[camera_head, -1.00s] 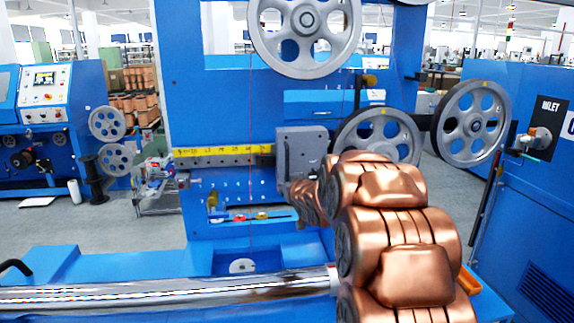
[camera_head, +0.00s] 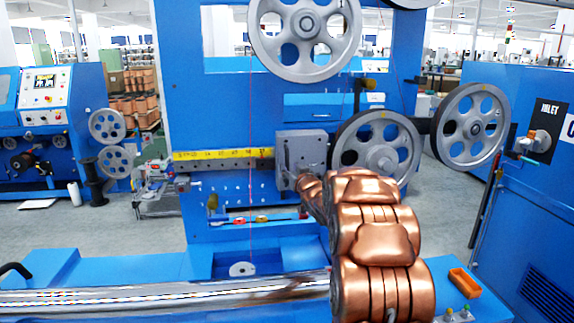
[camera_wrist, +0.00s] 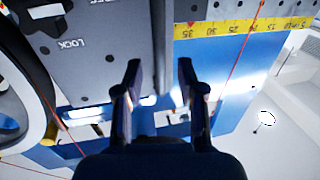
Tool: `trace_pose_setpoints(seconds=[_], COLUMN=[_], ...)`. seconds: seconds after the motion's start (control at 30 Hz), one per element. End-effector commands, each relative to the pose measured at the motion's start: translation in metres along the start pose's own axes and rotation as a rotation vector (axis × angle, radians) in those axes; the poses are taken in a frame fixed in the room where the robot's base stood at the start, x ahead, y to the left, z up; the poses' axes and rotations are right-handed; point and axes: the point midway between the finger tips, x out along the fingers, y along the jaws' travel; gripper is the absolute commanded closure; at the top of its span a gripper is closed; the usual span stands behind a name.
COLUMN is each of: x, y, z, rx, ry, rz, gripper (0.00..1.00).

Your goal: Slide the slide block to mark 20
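The slide block (camera_head: 298,150) is a grey plate on the blue machine's rail, at the right end of the yellow ruler (camera_head: 222,154) in the head view. In the wrist view the slide block (camera_wrist: 105,45) fills the upper left, with "LOCK" on it. Its edge lies beside the 35 on the ruler (camera_wrist: 240,28), whose numbers fall toward the right. My gripper (camera_wrist: 160,75) is open. One dark finger is over the plate and the other is past its edge; contact cannot be told. In the head view my arm mostly hides the gripper by the block's lower right.
A spoked pulley (camera_head: 378,148) is close right of the block, with another pulley (camera_head: 472,124) farther right. A large pulley (camera_head: 305,35) is above. A thin red wire (camera_head: 251,100) runs vertically in front of the ruler. An orange tray (camera_head: 464,282) lies at lower right.

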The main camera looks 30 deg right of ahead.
Motion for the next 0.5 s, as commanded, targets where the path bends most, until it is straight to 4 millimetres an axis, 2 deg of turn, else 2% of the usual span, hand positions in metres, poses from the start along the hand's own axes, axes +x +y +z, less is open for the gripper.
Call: trace_pose_setpoints(seconds=[0.3,0.5], x=[0.031,0.036], y=[0.0,0.0], z=[0.0,-0.001], rx=[-0.001,-0.001], ry=[-0.002,0.001], rz=[0.001,0.001], gripper=[0.61,0.61])
